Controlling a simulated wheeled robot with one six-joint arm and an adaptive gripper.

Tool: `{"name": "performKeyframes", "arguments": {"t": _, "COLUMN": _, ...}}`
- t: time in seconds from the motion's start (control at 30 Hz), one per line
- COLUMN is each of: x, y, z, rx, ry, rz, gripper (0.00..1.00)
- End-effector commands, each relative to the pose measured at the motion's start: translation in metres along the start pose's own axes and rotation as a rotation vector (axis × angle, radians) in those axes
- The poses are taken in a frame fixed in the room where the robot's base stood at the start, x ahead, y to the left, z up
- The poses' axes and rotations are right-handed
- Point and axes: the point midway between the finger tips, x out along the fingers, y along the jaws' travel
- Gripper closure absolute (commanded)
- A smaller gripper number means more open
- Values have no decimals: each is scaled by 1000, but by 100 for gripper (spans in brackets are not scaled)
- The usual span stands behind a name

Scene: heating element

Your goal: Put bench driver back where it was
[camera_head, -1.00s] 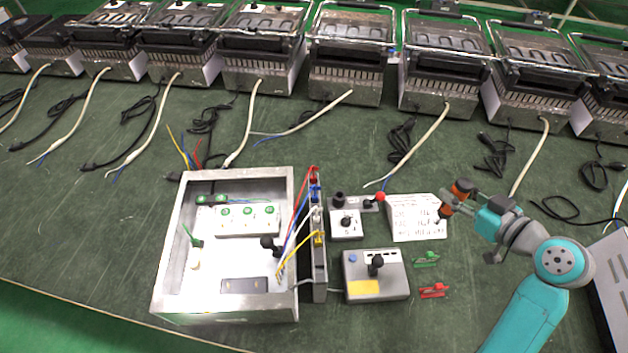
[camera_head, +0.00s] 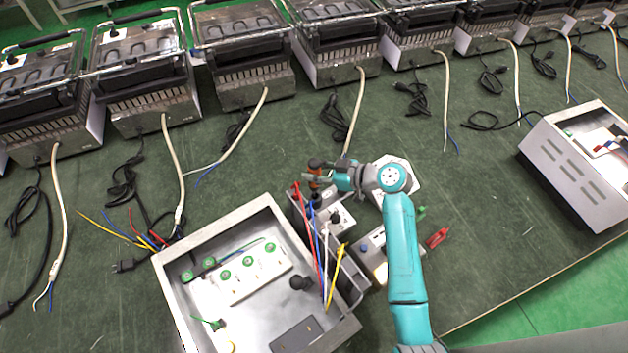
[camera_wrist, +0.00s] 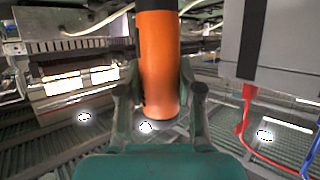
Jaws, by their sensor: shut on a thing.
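The bench driver (camera_head: 314,164), with an orange and black handle, is held in my gripper (camera_head: 320,179). In the wrist view its orange handle (camera_wrist: 159,65) stands roughly upright between the two fingers, and my gripper (camera_wrist: 161,92) is shut on it. In the head view my gripper is just above and beyond the far end of the terminal block with red, blue and yellow wires.
An open metal box (camera_head: 215,262) with green-marked sockets stands left of my arm. Several grills line the back. Another metal box (camera_head: 585,150) stands right.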

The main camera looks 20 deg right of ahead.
Motion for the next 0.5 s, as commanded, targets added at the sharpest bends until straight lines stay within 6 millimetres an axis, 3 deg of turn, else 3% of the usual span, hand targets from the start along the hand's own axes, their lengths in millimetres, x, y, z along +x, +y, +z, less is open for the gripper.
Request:
{"name": "performKeyframes", "arguments": {"t": 0.37, "x": 14, "y": 0, "z": 33, "rx": 2, "ry": 0, "rz": -1, "gripper": 100}}
{"name": "performKeyframes", "arguments": {"t": 0.5, "x": 15, "y": 0, "z": 36, "rx": -1, "ry": 1, "rz": 0, "gripper": 100}}
